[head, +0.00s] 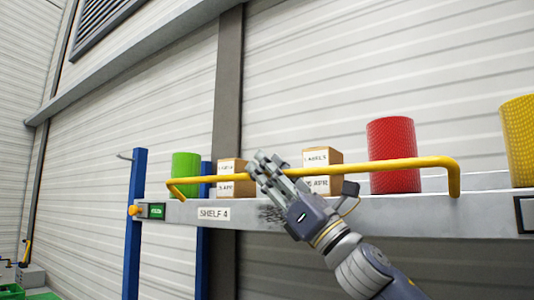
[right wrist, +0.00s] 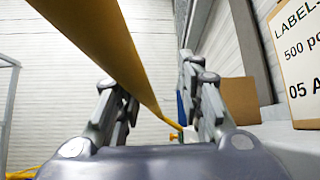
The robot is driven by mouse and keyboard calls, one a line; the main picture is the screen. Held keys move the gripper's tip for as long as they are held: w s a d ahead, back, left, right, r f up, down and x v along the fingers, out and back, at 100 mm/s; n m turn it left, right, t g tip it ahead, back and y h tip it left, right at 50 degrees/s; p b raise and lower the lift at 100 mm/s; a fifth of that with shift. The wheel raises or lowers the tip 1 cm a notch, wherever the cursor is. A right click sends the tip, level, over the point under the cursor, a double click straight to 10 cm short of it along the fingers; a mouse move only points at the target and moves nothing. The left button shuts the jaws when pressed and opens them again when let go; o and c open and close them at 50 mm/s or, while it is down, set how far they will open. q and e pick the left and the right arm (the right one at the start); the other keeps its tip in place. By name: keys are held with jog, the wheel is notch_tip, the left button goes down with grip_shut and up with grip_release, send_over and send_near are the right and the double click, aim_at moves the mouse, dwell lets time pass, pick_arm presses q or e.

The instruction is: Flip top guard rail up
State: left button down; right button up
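The yellow guard rail (head: 390,164) runs along the front of the shelf, with its ends bent down near the shelf's front beam. In the head view my right gripper (head: 264,165) is at the rail, left of its middle, and its fingers overlap the bar. In the right wrist view the rail (right wrist: 112,38) passes between the two spread fingers of my right gripper (right wrist: 157,85). A gap shows beside the right finger; whether the left finger touches the rail I cannot tell. My left gripper is in neither view.
The shelf beam (head: 173,211) carries a green roll (head: 186,165), two label boxes (head: 231,167) (head: 322,158), a red roll (head: 391,143) and a yellow roll (head: 520,140) behind the rail. A blue post (head: 135,225) stands at the left. Air in front is free.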

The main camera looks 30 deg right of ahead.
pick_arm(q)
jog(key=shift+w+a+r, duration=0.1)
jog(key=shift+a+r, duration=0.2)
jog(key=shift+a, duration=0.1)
pick_arm(e)
jog(key=shift+w+d+r, duration=0.15)
jog(key=shift+w+r, duration=0.15)
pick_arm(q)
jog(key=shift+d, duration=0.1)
pick_arm(e)
jog(key=shift+a, duration=0.25)
grip_shut()
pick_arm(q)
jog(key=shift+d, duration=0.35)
pick_arm(e)
jog(key=shift+a, duration=0.1)
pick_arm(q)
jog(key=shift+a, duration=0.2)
